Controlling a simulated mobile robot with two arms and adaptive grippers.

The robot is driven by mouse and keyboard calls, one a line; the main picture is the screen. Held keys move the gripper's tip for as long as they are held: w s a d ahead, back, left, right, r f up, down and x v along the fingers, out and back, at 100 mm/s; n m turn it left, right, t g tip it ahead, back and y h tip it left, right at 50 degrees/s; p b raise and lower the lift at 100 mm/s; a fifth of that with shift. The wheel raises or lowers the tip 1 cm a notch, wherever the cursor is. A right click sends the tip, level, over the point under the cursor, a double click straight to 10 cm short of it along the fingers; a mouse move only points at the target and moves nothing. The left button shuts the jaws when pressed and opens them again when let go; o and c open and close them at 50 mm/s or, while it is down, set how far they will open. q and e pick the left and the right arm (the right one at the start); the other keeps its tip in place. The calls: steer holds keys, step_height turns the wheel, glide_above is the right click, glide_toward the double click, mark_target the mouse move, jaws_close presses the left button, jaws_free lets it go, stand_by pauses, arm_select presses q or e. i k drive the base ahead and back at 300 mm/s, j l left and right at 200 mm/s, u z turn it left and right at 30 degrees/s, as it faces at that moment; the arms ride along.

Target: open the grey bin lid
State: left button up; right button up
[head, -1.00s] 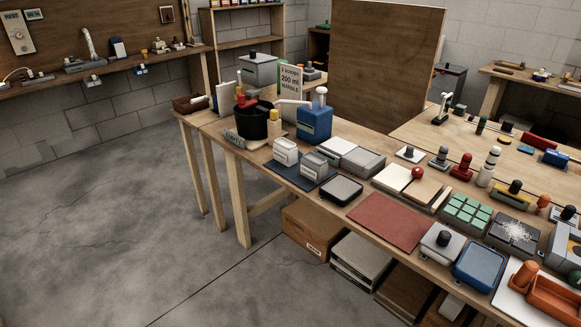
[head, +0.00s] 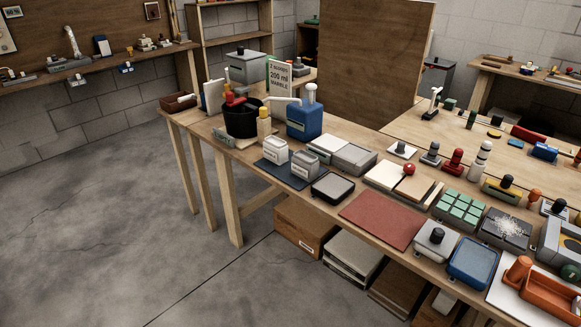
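A smaller grey box with a black knob (head: 437,241) sits near the bench's front edge, at right. Neither of my grippers shows in the head view.
The concrete floor (head: 100,230) at left is clear.

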mark_target(246, 54)
steer(key=i+j, duration=0.45)
steer(key=j, duration=0.2)
steer(key=i+j, duration=0.45)
steer(key=j, duration=0.2)
steer(key=i+j, duration=0.45)
steer(key=j, duration=0.2)
steer(key=u, duration=0.05)
